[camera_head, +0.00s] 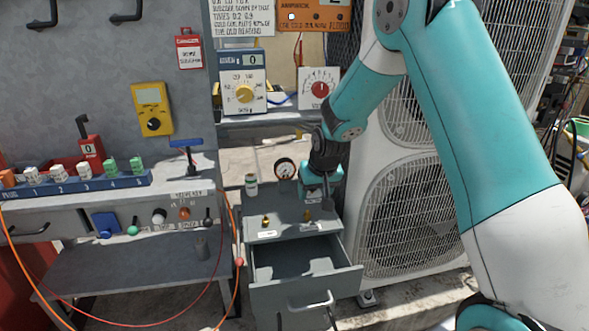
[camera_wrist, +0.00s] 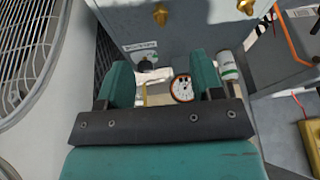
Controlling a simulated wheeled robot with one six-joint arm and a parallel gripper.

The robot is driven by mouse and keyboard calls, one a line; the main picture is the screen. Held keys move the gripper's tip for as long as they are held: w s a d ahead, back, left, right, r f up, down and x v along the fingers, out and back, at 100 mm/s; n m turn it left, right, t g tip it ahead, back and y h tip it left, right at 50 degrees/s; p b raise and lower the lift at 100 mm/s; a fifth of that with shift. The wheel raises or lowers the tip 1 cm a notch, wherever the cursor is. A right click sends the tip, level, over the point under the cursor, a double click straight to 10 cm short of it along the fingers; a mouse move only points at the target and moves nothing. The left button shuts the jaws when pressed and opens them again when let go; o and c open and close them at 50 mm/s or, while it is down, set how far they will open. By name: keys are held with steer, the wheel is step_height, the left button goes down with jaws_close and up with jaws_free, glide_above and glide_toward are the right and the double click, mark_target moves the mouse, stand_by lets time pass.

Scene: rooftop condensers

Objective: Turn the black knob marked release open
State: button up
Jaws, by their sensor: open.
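In the wrist view a small black knob (camera_wrist: 147,66) sits below a white label (camera_wrist: 140,46) on the grey cabinet top; the label's lettering is too small to read. My gripper (camera_wrist: 161,80) is open, its two teal fingers apart, with the knob showing between them, nearer the left finger. I cannot tell whether either finger touches it. In the head view my gripper (camera_head: 319,187) points down over the back right of the grey cabinet (camera_head: 285,229). The black knob cannot be made out there, near the gripper and its shadow.
Two brass knobs (camera_head: 266,222) stand on the cabinet top. A round gauge (camera_head: 284,168) and a white-green jar (camera_head: 251,185) are behind. The cabinet's drawer (camera_head: 345,279) is pulled out. Condenser units (camera_head: 405,165) stand close on the right, a bench (camera_head: 90,202) with coloured plugs on the left.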

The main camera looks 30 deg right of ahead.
steer(key=s+a+r+n+y+p, duration=0.1)
steer(key=s+a+r+p, duration=0.2)
steer(key=a+r, duration=0.5)
steer(key=shift+s+a+r+g, duration=0.25)
steer(key=shift+s+r+g, duration=0.15)
steer(key=shift+s+r, duration=0.35)
steer(key=shift+f, duration=0.15)
steer(key=shift+m+t+h, duration=0.5)
steer(key=shift+m+h, duration=0.1)
steer(key=shift+h, duration=0.3)
steer(key=w+d+f, duration=0.2)
steer(key=d+f, duration=0.2)
steer(key=f, duration=0.1)
steer(key=w+d+f, duration=0.2)
steer(key=d+f, duration=0.2)
steer(key=d, duration=0.1)
steer(key=w+d+f, duration=0.2)
steer(key=d+f, duration=0.2)
steer(key=f, duration=0.1)
steer(key=shift+w+d+f, duration=0.15)
steer(key=shift+d+f, duration=0.2)
steer(key=shift+d, duration=0.05)
steer(key=w+d, duration=0.1)
steer(key=w, duration=0.6)
steer(key=w+d, duration=0.1)
steer(key=w, duration=0.3)
steer(key=shift+d+p, duration=0.35)
steer(key=shift+x, duration=0.95)
steer(key=shift+w+f, duration=0.3)
steer(key=shift+f, duration=0.15)
